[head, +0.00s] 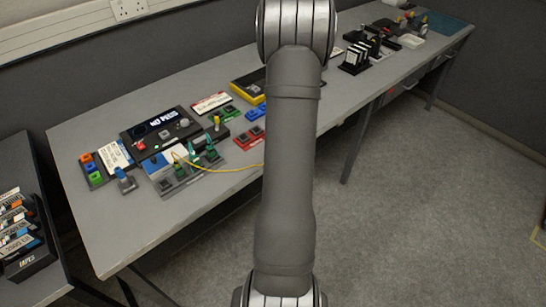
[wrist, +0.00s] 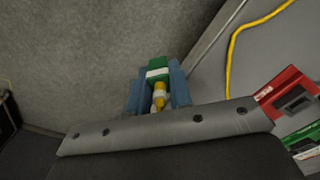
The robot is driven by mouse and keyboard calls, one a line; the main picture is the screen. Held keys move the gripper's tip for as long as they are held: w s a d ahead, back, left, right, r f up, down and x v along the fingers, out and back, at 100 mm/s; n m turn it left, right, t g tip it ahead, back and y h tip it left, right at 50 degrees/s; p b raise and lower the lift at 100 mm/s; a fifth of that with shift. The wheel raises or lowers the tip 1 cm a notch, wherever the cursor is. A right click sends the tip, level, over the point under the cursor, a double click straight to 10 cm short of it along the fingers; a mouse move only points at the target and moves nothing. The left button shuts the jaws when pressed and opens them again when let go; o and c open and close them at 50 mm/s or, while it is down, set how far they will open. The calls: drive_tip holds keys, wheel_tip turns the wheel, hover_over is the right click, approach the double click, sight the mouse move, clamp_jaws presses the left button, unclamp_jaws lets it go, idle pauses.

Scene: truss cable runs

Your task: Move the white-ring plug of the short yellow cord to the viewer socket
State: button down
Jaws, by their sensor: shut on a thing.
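In the wrist view, my gripper (wrist: 157,88) has its blue fingers closed around a plug (wrist: 158,73) with a green body, a white ring and a yellow part below. The gripper appears over the grey floor, just past the table's edge. A yellow cord (wrist: 232,58) curves over the tabletop at the right of that view. In the head view, the cord (head: 215,170) runs from a row of plugs and sockets (head: 182,174) to behind my arm. My arm hides the gripper and plug there. I cannot tell which socket is the viewer socket.
A red socket block (wrist: 290,95) and a green one (wrist: 303,137) lie at the right in the wrist view. In the head view, a black console (head: 160,131) and a blue plug (head: 124,179) stand on the table (head: 110,225). The front left tabletop is clear.

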drive_tip(key=w+r+m, duration=0.2)
drive_tip(key=w+r, duration=0.1)
drive_tip(key=r, duration=0.4)
drive_tip(key=w+r+m, duration=0.1)
drive_tip(key=w+r, duration=0.2)
drive_tip(key=r, duration=0.5)
drive_tip(key=w+a+n, duration=0.2)
drive_tip(key=a+n, duration=0.1)
drive_tip(key=a, duration=0.7)
drive_tip(key=w+a+n, duration=0.2)
drive_tip(key=a+n, duration=0.1)
drive_tip(key=a, duration=0.8)
drive_tip(key=s+a+f+n, duration=0.1)
drive_tip(key=s+a+n, duration=0.15)
drive_tip(key=a, duration=0.85)
drive_tip(key=s+a+n, duration=0.2)
drive_tip(key=a+n, duration=0.2)
drive_tip(key=a, duration=0.8)
drive_tip(key=shift+s+d+f, duration=0.1)
drive_tip(key=shift+s+f, duration=0.05)
drive_tip(key=shift+f, duration=2.65)
drive_tip(key=shift+f, duration=0.8)
drive_tip(key=c, duration=1.2)
unclamp_jaws()
